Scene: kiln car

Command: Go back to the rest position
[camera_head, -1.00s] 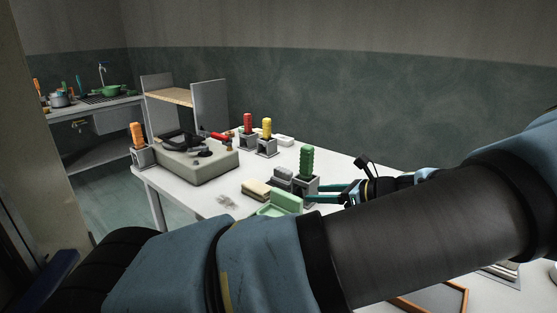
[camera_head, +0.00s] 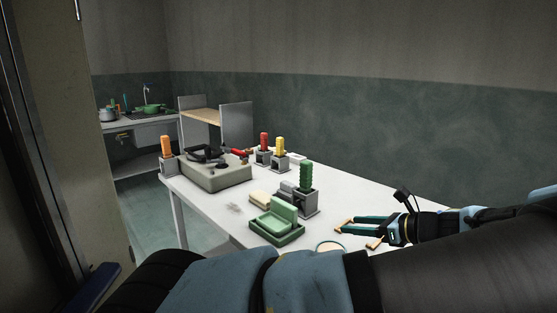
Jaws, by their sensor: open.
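My gripper (camera_head: 357,234) is open and empty, reaching in from the right over the front part of the white table (camera_head: 215,200). Its two fingers point left, with a gap between them. It is to the right of the green-handled tool (camera_head: 306,176), which stands upright in a grey holder (camera_head: 309,203), and apart from it. My forearm covers the near right part of the table.
A green tray (camera_head: 276,234) and a beige block (camera_head: 259,199) lie at the table's front. A grey machine (camera_head: 214,174) stands on the left. Red (camera_head: 264,141), yellow (camera_head: 279,146) and orange (camera_head: 166,147) handles stand in holders. A sink counter (camera_head: 147,128) is behind.

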